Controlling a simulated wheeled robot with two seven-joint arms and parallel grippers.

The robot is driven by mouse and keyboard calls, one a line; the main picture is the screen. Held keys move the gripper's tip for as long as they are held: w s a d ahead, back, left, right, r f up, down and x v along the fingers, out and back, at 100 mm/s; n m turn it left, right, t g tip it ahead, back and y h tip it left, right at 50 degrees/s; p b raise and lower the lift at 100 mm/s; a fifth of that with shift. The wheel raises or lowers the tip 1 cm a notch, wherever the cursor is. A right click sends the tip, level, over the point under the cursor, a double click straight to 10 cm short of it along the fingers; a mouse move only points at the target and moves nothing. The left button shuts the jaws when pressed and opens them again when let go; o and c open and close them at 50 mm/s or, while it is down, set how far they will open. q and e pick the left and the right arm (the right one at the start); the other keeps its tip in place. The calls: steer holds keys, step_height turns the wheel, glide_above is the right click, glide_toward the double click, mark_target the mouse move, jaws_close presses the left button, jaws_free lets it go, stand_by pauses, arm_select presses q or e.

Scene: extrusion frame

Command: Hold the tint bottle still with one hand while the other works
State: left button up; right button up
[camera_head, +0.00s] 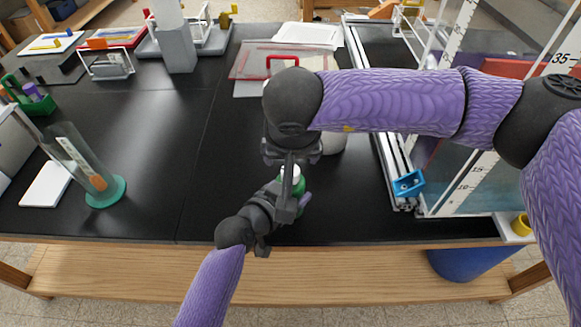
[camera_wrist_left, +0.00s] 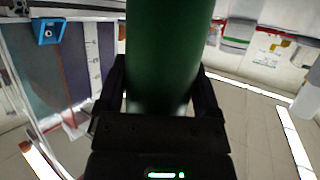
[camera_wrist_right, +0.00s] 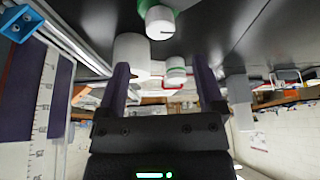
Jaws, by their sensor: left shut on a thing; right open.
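The tint bottle is green with a white cap; in the head view its green side (camera_head: 298,186) shows near the table's front edge, partly hidden by grippers. In the left wrist view the green bottle (camera_wrist_left: 163,50) fills the space between the fingers. My left gripper (camera_head: 284,195) is shut on it. My right gripper (camera_head: 291,155) is open and empty, just above and behind the bottle in the head view. In the right wrist view a white cap with green around it (camera_wrist_right: 160,22) lies beyond the open fingers, apart from them.
A white cylinder (camera_head: 334,142) stands close behind the grippers. To the right are a metal extrusion frame (camera_head: 391,165), a blue bracket (camera_head: 408,184) and a clear scaled tank (camera_head: 470,185). A clear cylinder with a green base (camera_head: 106,192) stands left. The table between is clear.

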steer(key=x, duration=0.8)
jaws_close()
